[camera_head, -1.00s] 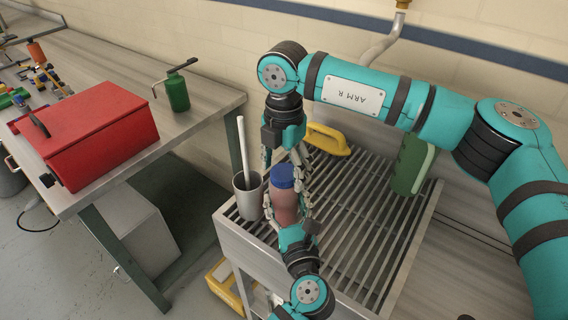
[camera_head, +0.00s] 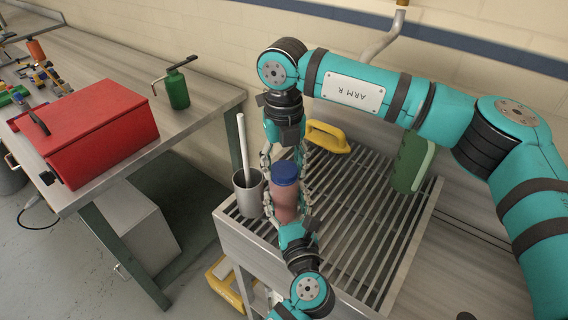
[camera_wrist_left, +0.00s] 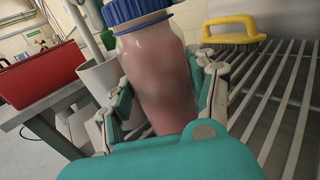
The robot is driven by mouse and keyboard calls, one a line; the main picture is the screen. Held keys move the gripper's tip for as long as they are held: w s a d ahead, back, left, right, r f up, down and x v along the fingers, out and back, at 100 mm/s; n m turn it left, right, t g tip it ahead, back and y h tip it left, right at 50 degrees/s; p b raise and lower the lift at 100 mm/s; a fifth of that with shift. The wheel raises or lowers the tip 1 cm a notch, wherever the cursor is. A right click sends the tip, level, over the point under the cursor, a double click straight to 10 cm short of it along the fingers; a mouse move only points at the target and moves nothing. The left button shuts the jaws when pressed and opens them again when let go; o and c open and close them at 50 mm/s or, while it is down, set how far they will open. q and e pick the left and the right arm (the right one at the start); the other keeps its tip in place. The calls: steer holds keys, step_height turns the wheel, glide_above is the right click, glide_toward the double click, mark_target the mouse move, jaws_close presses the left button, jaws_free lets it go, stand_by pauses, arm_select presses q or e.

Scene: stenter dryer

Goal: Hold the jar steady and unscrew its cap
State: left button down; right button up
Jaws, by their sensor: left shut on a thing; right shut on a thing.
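The jar (camera_head: 286,208) has a pinkish-brown see-through body and a blue screw cap (camera_head: 286,173). It stands upright over the slatted rack. My left gripper (camera_head: 288,212) is shut on the jar body, one finger on each side; the left wrist view shows the jar (camera_wrist_left: 158,85) between these fingers. My right gripper (camera_head: 285,166) comes down from above with its fingers on either side of the cap, shut on it. In the left wrist view the ribbed cap (camera_wrist_left: 138,12) sits on the jar neck, its top cut off by the picture edge.
A grey cup (camera_head: 248,193) with a white-handled tool stands close left of the jar. A yellow-handled brush (camera_head: 328,137) lies behind on the rack (camera_head: 352,215), and a green bottle (camera_head: 411,162) stands at right. A red box (camera_head: 90,133) is on the left bench.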

steer(key=n, duration=0.3)
steer(key=o, duration=1.3)
steer(key=shift+c, duration=0.2)
steer(key=shift+r, duration=0.1)
